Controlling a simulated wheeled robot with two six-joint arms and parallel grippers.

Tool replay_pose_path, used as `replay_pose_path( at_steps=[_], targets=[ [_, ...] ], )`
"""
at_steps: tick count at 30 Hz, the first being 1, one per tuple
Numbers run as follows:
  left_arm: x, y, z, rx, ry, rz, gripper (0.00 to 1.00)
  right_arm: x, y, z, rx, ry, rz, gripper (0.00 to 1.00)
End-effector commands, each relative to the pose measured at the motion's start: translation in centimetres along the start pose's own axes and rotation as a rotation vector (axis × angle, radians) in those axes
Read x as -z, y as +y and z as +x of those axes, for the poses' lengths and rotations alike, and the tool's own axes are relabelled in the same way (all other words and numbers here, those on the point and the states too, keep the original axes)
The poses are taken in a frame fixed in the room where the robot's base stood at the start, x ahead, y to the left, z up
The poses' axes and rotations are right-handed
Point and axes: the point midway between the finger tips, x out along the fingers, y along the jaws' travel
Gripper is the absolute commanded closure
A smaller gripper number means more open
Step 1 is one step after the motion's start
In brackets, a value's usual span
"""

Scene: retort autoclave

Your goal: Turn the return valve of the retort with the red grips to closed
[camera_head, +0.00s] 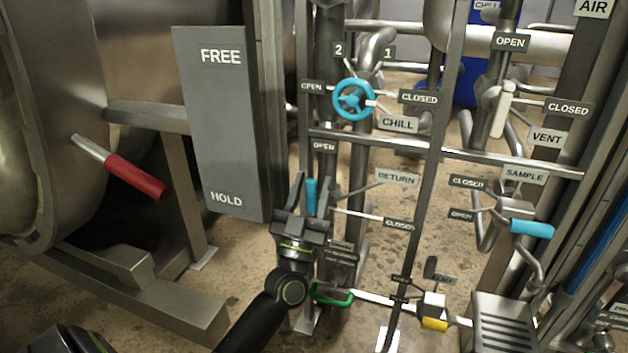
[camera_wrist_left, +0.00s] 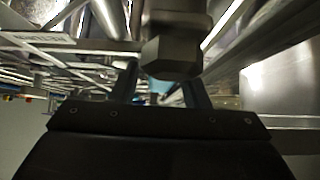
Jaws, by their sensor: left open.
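The return valve's blue handle (camera_head: 311,196) stands upright, pointing up toward its OPEN plate (camera_head: 323,146). Its CLOSED plate (camera_head: 400,224) is to the lower right, and the RETURN label (camera_head: 397,178) is to the right. My left gripper (camera_head: 312,190) is open, with one finger on each side of the blue handle; I cannot tell whether either finger touches it. In the left wrist view, a bit of blue (camera_wrist_left: 158,86) shows between the two fingers, below a grey block (camera_wrist_left: 172,55). A red grip (camera_head: 135,178) sits on the retort at left. My right gripper is not in view.
A blue chill handwheel (camera_head: 353,99) is above the gripper. A FREE/HOLD panel (camera_head: 222,125) stands to the left. A green handle (camera_head: 331,296) is just below, and a blue sample handle (camera_head: 531,228) is at right. Pipes and frame bars crowd the space.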

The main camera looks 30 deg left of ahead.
Motion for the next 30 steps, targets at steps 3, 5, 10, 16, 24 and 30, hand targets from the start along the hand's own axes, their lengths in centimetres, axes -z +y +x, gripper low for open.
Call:
replay_pose_path(
  at_steps=[3,5,10,16,24,30],
  targets=[
    [0.06,0.0,0.05,0.0,0.0,0.0,0.58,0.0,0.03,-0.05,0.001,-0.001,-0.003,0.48],
    [0.06,0.0,0.04,0.0,0.0,0.0,0.58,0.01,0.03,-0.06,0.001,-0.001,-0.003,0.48],
    [0.05,0.01,0.04,0.0,0.0,0.0,0.65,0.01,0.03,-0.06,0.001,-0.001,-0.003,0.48],
    [0.05,0.01,0.04,0.0,0.0,0.0,0.91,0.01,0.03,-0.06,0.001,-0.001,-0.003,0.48],
    [0.04,0.01,0.04,-0.001,0.0,0.0,1.0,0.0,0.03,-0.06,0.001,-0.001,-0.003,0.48],
    [-0.33,0.12,0.37,-0.011,0.001,0.011,1.0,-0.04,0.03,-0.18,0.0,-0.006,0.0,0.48]
  ],
)
